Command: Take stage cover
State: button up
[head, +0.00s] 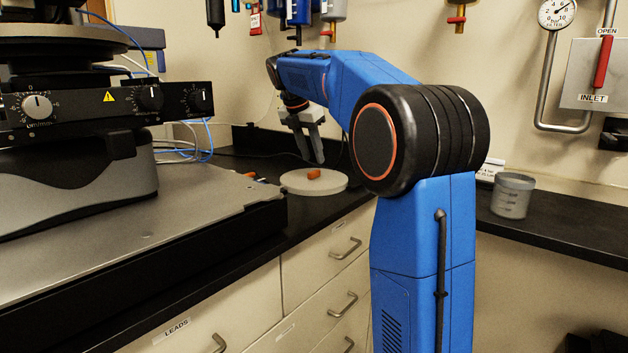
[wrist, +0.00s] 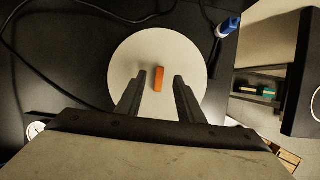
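The stage cover appears to be the pale round disc (head: 298,185) with an orange block-shaped handle (head: 314,174) on top. It lies flat on the black bench by the corner. In the wrist view the disc (wrist: 126,62) fills the middle, with the orange handle (wrist: 158,79) near its centre. My gripper (head: 314,160) points down above the disc. Its fingers (wrist: 160,80) are apart and empty, one to each side of the handle in the wrist view. I cannot tell exactly how high the fingertips are above the handle.
The profiler (head: 75,150) with its knobs stands at the left on a grey slab (head: 120,240). Cables (wrist: 20,50) lie on the bench near the disc. A translucent beaker (head: 512,195) stands at the right. Drawers (head: 335,255) are below the bench edge.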

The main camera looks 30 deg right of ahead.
aim_at(317, 170)
jog(key=x, duration=0.5)
grip_shut()
